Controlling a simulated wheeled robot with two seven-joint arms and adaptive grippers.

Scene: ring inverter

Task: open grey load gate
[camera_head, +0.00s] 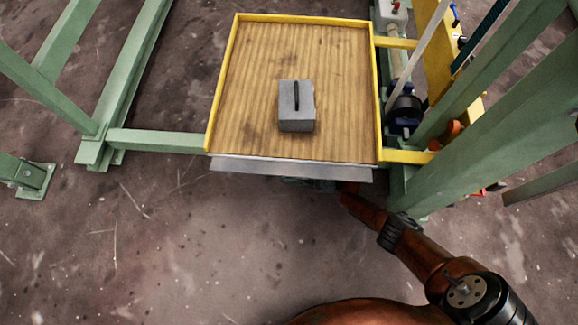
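The grey load gate (250,165) is a flat metal strip along the near edge of the wooden platform (255,85). It appears to lean outward from that edge, though its exact angle is hard to tell. My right arm comes in from the lower right, and my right gripper (312,184) is at the underside of the gate, right of its middle. The gate hides most of the gripper. Its fingers cannot be made out, nor whether they touch the gate. My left gripper is not in view.
A grey block with a dark slot (297,115) sits on the platform. Yellow rails (222,80) edge its other sides. Green frame beams (155,140) stand left and right, with machinery (405,105) at the right. The floor (150,250) in front is clear at the left.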

